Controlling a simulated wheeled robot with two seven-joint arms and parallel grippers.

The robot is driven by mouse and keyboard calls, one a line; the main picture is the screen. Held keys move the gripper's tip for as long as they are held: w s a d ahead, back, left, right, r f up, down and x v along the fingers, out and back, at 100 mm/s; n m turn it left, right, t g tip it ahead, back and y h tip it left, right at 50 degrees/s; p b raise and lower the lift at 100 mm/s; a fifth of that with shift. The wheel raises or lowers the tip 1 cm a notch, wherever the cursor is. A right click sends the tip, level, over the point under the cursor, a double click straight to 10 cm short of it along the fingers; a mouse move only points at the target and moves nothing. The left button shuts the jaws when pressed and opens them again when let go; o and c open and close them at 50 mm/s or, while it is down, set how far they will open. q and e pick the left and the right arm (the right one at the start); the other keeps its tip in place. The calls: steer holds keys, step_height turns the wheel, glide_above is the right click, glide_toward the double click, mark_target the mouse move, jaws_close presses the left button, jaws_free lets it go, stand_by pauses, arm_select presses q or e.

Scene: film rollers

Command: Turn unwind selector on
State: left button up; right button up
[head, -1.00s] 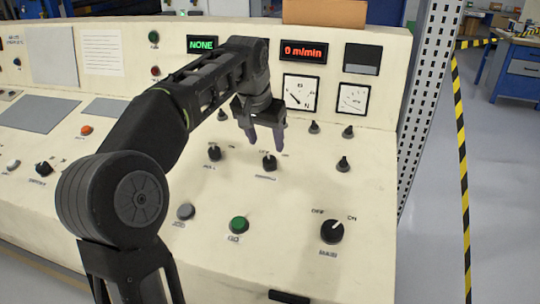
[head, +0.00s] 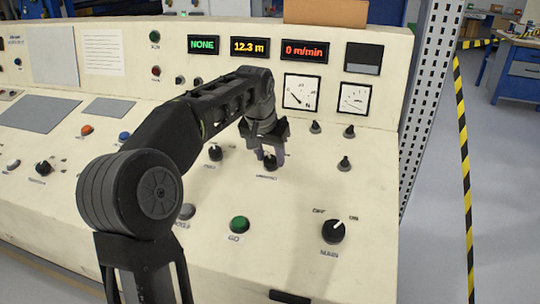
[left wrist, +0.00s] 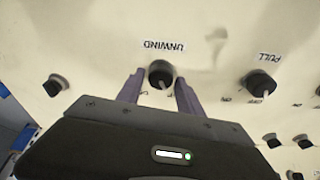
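The unwind selector (head: 270,163) is a small black knob on the cream sloped panel. In the left wrist view it is a round black knob (left wrist: 160,72) beside the UNWIND label, which appears upside down. Its pale pointer mark points toward the bottom of that view, slightly right. My left gripper (head: 268,157) is over the selector. Its two fingers straddle the knob in the left wrist view (left wrist: 160,88), with a small gap on each side. Contact cannot be made out. My right gripper is not in view.
The PULL knob (left wrist: 260,82) is close beside the selector and also shows in the head view (head: 215,153). A green button (head: 239,224) and the large main switch (head: 333,231) are nearer the front. Small knobs (head: 344,163) stand to the right. Dials and lit displays (head: 249,47) are behind.

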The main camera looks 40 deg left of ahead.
arm_select(q)
jaws_close()
stand_by(0.5)
steer(key=shift+r+m+p, duration=0.15)
steer(key=shift+m+p, duration=0.75)
steer(key=shift+m, duration=0.3)
steer(key=m+h+p, duration=0.1)
steer(key=m+p, duration=0.1)
steer(key=m, duration=0.1)
steer(key=m+p, duration=0.2)
steer(key=m, duration=0.1)
steer(key=shift+m, duration=0.4)
steer(key=shift+m+g+h+p, duration=0.35)
steer(key=shift+m+p, duration=0.2)
steer(key=shift+m, duration=1.05)
